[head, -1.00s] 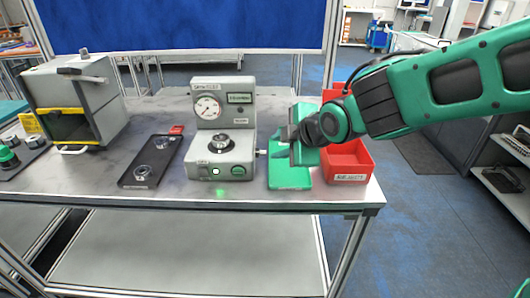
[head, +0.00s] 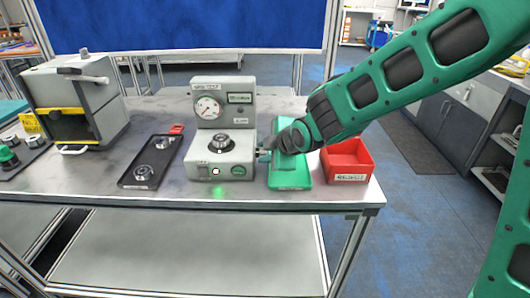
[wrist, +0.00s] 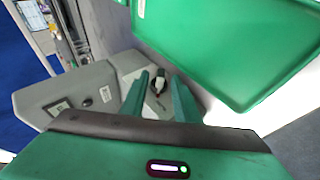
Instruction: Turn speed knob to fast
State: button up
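The grey gauge machine (head: 223,165) stands in the middle of the table, with a round dial, a small display and a lit green button on its front. In the wrist view the machine (wrist: 60,100) is at the left, and a small dark and light knob (wrist: 159,86) sticks out of its side. My gripper (head: 264,154) is at the right side of the machine. In the wrist view my gripper (wrist: 160,88) is open, its two green fingers pointing at the knob, which shows between them. I cannot tell whether they touch it. The knob's setting cannot be read.
A green tray (head: 291,183) lies right of the machine under my gripper; it also fills the upper right of the wrist view (wrist: 230,45). A red bin (head: 347,163) stands further right. A black tray with metal parts (head: 133,178) and a grey box-shaped machine (head: 90,98) are at left.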

jog(key=c, duration=0.7)
jog(key=shift+w+r, duration=0.1)
jog(key=g, duration=0.2)
jog(key=shift+w+r+m+g, duration=0.2)
jog(key=shift+w+m+g, duration=0.1)
jog(key=shift+w, duration=0.05)
jog(key=g, duration=0.3)
jog(key=shift+w+d+r+m, duration=0.1)
jog(key=shift+w+m, duration=0.3)
jog(key=g, duration=0.3)
jog(key=shift+w+m+g, duration=0.3)
jog(key=shift+w, duration=0.1)
jog(key=shift+w+m+g, duration=0.15)
jog(key=shift+g, duration=0.6)
jog(key=shift+w+m+g, duration=0.15)
jog(key=shift+g, duration=0.9)
